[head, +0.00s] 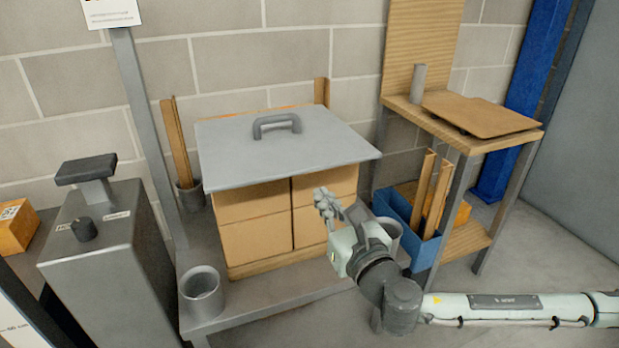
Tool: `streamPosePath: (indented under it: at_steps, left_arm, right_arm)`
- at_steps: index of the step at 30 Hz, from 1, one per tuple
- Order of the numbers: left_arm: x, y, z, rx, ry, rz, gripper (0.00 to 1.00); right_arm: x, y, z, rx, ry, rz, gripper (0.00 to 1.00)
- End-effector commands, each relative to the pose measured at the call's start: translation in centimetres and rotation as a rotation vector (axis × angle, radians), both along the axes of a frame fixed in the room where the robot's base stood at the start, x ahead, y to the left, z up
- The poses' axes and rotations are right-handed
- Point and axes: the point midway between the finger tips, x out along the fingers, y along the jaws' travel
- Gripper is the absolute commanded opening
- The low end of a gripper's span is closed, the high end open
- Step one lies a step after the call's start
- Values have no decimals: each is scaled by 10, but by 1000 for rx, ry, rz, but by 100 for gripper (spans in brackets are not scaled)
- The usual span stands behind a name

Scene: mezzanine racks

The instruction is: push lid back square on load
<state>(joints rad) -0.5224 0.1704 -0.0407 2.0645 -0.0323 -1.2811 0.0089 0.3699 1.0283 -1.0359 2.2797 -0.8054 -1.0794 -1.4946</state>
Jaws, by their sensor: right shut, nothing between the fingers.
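A flat grey lid (270,153) with a dark grey handle (276,125) lies on a load of stacked cardboard boxes (255,229). The lid overhangs the boxes at the front and on the right, and a strip of the load shows at its back edge. My right gripper (325,202) is shut and empty, in front of the boxes' right side and below the lid's front edge. I cannot tell whether it touches the boxes. My left gripper is out of view.
The load stands on a grey bench (270,310) with a grey cup (202,292) at its front left. A grey machine (100,250) stands left. At right are a blue bin (400,215) with wooden strips and a wooden stand (455,140) holding a clipboard-like board (480,115).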

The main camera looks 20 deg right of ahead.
Motion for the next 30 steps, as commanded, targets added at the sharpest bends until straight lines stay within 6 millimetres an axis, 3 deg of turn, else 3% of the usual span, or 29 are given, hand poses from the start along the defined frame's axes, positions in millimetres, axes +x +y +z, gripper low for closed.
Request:
streamPosePath:
  at_steps: [3,9,15,26,29,30]
  left_arm:
    - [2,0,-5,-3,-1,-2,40]
    - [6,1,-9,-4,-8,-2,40]
    - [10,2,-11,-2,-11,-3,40]
    - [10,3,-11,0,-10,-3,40]
    - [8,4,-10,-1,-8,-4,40]
    - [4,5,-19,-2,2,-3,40]
  right_arm:
    - [27,1,2,1,-3,-1,0]
    - [57,2,1,2,0,-1,0]
    - [69,3,0,1,1,0,0]
    - [71,3,0,2,2,-1,0]
    - [83,3,1,3,1,-1,0]
    - [92,4,2,4,0,-2,0]
